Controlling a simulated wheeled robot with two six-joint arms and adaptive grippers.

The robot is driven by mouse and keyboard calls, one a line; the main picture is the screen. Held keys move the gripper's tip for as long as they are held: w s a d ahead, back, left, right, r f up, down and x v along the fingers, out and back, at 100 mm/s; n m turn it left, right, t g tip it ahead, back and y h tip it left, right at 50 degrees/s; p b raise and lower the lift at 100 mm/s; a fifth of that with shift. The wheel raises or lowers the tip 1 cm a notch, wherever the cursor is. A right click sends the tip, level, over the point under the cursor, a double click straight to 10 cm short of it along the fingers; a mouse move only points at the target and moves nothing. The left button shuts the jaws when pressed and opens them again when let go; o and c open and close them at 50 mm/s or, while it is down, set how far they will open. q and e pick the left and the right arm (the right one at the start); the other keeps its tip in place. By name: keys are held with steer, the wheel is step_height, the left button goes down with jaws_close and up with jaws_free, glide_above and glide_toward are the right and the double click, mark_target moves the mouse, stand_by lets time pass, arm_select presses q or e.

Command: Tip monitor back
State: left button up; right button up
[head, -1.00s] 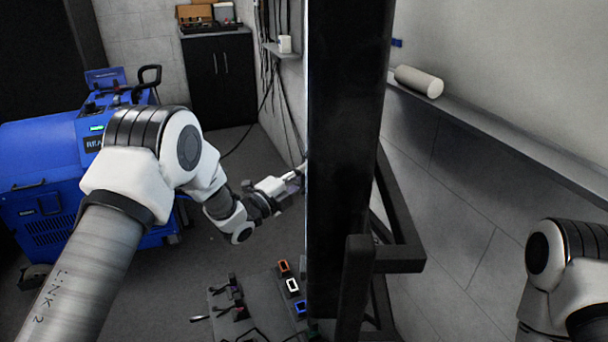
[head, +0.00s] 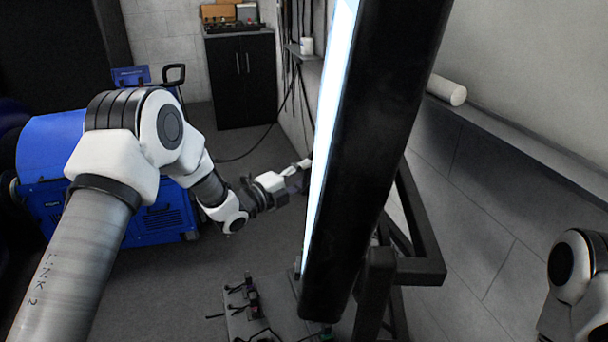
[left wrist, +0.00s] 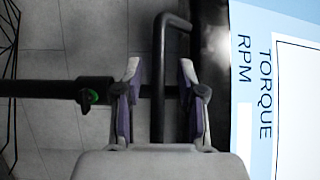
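The monitor (head: 375,150) is a large black slab seen nearly edge-on in the head view, slanting with its top to the right. A strip of its bright screen (head: 330,120) faces left. In the left wrist view its screen (left wrist: 270,100) reads TORQUE and RPM at the right. My left gripper (head: 303,167) is by the screen side, its tips hard to make out there. In the left wrist view my left gripper (left wrist: 160,95) has its fingers apart, with a black bent bar (left wrist: 158,60) showing between them and gaps on both sides. I cannot tell the bar's depth. My right gripper is out of view.
A dark frame (head: 425,268) stands behind the monitor. A blue machine (head: 60,145) and a black cabinet (head: 240,85) stand at the left and back. A low plate with small parts (head: 240,325) lies below the monitor. A ledge with a white roll (head: 447,90) runs along the right wall.

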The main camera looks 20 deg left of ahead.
arm_select(q)
steer(key=v, duration=1.2)
steer(key=shift+a, duration=0.1)
